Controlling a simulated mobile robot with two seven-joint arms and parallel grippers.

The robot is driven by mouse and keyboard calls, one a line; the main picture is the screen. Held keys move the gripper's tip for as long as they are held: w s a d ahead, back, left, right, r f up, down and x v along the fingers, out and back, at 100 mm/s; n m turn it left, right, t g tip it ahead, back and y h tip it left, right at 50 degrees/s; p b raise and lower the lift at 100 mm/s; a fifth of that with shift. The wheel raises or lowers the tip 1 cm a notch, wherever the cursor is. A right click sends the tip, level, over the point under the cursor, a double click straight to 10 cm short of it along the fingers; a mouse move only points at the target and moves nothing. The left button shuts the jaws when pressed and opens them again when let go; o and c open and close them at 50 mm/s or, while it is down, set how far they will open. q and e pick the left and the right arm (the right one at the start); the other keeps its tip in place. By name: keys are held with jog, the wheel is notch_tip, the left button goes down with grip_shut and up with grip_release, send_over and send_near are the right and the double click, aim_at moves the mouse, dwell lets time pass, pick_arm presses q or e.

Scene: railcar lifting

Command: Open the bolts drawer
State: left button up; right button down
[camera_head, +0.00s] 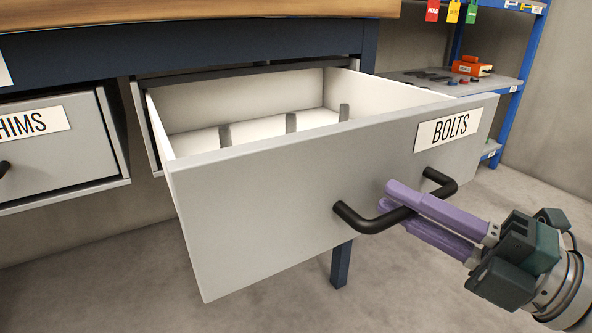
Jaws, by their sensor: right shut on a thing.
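The bolts drawer (270,222) is a grey drawer with a white label reading BOLTS (448,129). It stands pulled well out from under the workbench, and its white inside shows. Several grey upright bolts (291,122) stand in it. Its black bar handle (352,217) is on the front face. My right gripper (388,201), with purple fingers, comes in from the lower right and is shut on the handle. My left gripper is not in view.
The workbench (200,12) has a wooden top and dark blue frame. A shut-looking drawer labelled SHIMS (60,160) is at the left. A blue shelf rack (522,85) with an orange box (472,67) stands at the back right. The floor below is clear.

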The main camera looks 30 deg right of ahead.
jog(key=c, duration=0.8)
grip_release()
jog(key=shift+c, duration=0.2)
jog(key=v, duration=1)
jog(key=shift+p, duration=0.4)
